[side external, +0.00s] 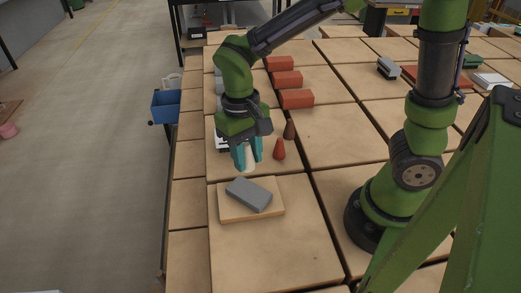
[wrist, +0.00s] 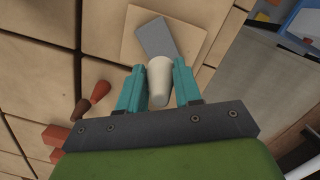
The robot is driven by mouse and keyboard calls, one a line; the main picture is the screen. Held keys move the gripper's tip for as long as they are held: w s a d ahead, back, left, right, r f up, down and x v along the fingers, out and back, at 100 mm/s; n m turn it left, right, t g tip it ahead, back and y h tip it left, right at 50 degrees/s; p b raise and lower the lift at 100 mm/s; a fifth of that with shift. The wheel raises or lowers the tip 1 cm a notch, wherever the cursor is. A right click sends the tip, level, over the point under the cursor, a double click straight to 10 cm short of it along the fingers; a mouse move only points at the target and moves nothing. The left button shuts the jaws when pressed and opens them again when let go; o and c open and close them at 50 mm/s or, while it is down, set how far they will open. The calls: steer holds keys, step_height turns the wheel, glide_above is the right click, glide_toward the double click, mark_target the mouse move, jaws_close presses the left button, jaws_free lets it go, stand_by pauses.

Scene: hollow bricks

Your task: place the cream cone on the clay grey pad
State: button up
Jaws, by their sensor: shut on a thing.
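The cream cone (wrist: 160,80) is between the two teal fingers of my gripper (wrist: 158,88) in the wrist view. In the side view the cone (side external: 246,161) shows partly between the fingers of my gripper (side external: 248,152). The gripper is shut on it. The clay grey pad (side external: 249,194) lies tilted in angle on a light wooden board (side external: 228,213), in front of the gripper in the side view. In the wrist view the pad (wrist: 158,38) is beyond the cone, which hides a little of the board. Cone and pad look apart.
A red-orange cone (side external: 279,150) and a dark brown cone (side external: 289,129) stand right of my gripper. Red bricks (side external: 287,80) lie farther back. A blue bin (side external: 166,106) is off the table's left edge. The tabletop right of the board is clear.

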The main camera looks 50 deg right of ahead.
mark_target(251, 193)
steer(key=shift+f, duration=4)
steer(key=shift+f, duration=0.15)
steer(key=o, duration=1)
steer(key=shift+o, duration=0.2)
steer(key=r, duration=0.4)
steer(key=w+r, duration=0.1)
steer(key=r, duration=0.7)
steer(key=shift+w+d, duration=0.15)
steer(key=shift+d, duration=0.15)
steer(key=s+d+r+t+y, duration=0.1)
steer(key=s+d+r+t, duration=0.5)
steer(key=d+r+t, duration=0.1)
steer(key=shift+s+d+r+m+t+y, duration=0.15)
steer(key=shift+d+r+m+t+y, duration=0.2)
steer(key=shift+d+t, duration=0.4)
